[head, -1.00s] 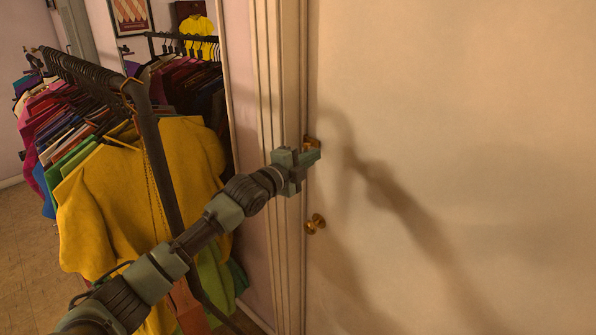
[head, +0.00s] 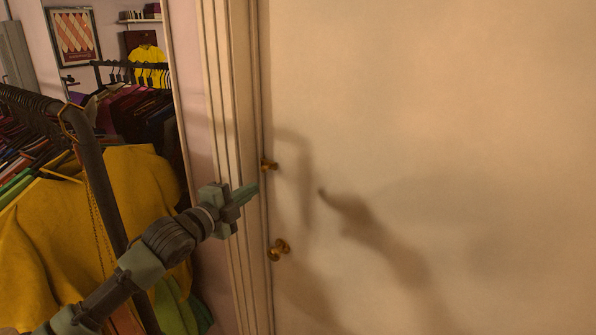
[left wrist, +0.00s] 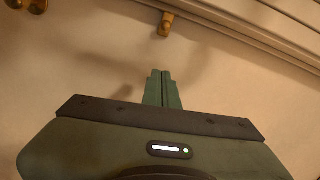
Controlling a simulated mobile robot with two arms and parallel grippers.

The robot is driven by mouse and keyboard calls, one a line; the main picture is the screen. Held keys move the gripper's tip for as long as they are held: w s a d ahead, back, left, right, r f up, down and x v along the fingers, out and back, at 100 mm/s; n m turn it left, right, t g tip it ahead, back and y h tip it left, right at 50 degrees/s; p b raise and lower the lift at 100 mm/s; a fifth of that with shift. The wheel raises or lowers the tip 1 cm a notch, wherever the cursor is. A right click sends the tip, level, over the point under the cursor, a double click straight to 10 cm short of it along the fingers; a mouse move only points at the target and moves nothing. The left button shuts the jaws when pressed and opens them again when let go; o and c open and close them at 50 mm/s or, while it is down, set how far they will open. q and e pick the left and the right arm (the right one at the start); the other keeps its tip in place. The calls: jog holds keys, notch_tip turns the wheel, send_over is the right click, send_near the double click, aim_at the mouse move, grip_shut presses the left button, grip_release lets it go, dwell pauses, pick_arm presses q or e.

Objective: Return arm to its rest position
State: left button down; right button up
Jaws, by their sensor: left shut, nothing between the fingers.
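My left arm comes in from the lower left in the head view. Its gripper (head: 246,194) is in front of the door frame, beside the edge of the pale door (head: 430,120). The fingers are shut with nothing between them, and they also show shut in the left wrist view (left wrist: 162,76). A small brass upper fitting (head: 269,165) on the door is just above and right of the fingertips, apart from them in the picture. A brass knob (head: 279,249) is lower on the door. My right gripper is not in view.
A clothes rack (head: 92,180) with a yellow shirt (head: 150,180) stands close on the left, behind my arm. Another rack of clothes (head: 130,105) is farther back. A framed picture (head: 74,37) hangs on the far wall. The door frame (head: 225,110) runs upright beside the gripper.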

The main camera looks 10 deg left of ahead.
pick_arm(q)
jog(key=s+d+f+n+g+y, duration=0.1)
jog(key=s+d+f+n+g, duration=0.25)
jog(key=s+f, duration=0.55)
jog(key=s+d+f+n+g+y, duration=0.1)
jog(key=s+d+f+n+g, duration=0.3)
jog(key=f, duration=0.9)
jog(key=s+f+n+g+y, duration=0.1)
jog(key=s+f+n+g, duration=0.3)
jog(key=s, duration=1)
jog(key=s+f+n+g+y, duration=0.2)
jog(key=s+f+n, duration=0.45)
jog(key=s, duration=0.85)
notch_tip(320, 180, down, 28)
jog(key=s+g+b, duration=0.1)
jog(key=s+a+f+m+g+b, duration=0.1)
jog(key=s+a+f, duration=0.1)
jog(key=s+f, duration=1.5)
jog(key=shift+s+a, duration=0.15)
jog(key=shift+a, duration=0.15)
